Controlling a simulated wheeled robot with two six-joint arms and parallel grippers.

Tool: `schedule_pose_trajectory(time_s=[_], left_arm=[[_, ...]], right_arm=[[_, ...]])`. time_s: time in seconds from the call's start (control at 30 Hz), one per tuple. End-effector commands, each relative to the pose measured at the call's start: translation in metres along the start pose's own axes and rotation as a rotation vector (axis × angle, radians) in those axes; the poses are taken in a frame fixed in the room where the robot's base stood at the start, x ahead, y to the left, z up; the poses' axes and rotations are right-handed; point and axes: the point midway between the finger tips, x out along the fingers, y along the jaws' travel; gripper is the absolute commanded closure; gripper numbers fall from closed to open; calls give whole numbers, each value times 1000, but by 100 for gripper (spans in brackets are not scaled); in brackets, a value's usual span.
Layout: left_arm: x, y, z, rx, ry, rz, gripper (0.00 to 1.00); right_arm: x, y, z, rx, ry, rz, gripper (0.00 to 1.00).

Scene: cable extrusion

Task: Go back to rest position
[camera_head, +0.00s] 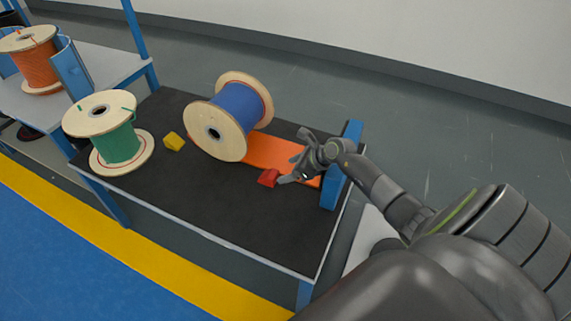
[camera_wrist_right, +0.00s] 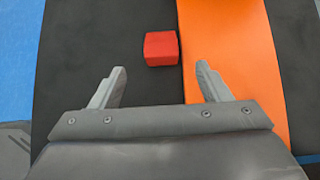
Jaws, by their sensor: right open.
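My right gripper (camera_head: 288,168) reaches in from the right over the black table top (camera_head: 215,205). In the right wrist view its two fingers (camera_wrist_right: 161,88) are spread apart with nothing between them. A red block (camera_head: 268,178) lies on the table beside the orange strip, just ahead of the fingertips; it also shows in the right wrist view (camera_wrist_right: 161,48). My left gripper does not show in either view.
A blue cable spool (camera_head: 235,112) lies on its side at the orange strip (camera_head: 268,153). A green spool (camera_head: 115,140) stands at left near a yellow block (camera_head: 174,142). A blue upright (camera_head: 341,165) edges the right end. An orange spool (camera_head: 35,62) stands on another table.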

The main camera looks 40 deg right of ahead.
Motion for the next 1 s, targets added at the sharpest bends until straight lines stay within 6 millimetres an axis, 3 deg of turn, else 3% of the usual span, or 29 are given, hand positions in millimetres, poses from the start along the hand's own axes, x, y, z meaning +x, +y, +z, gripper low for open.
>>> schedule_pose_trajectory(time_s=[0.3, 0.5, 0.6, 0.73, 0.9, 1.0], left_arm=[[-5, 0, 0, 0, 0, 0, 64], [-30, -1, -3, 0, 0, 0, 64], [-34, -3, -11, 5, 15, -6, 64], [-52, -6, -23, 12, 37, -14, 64], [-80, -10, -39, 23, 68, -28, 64], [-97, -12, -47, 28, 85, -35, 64]], right_arm=[[-8, -4, 1, -10, 13, -5, 30], [-26, -4, 20, -11, 12, -5, 30], [-20, 16, 39, 96, -160, -3, 30], [-34, 35, 76, 298, -421, -6, 30], [-74, 45, 109, 660, -757, -8, 30], [-102, 43, 113, 904, -926, -15, 30]])
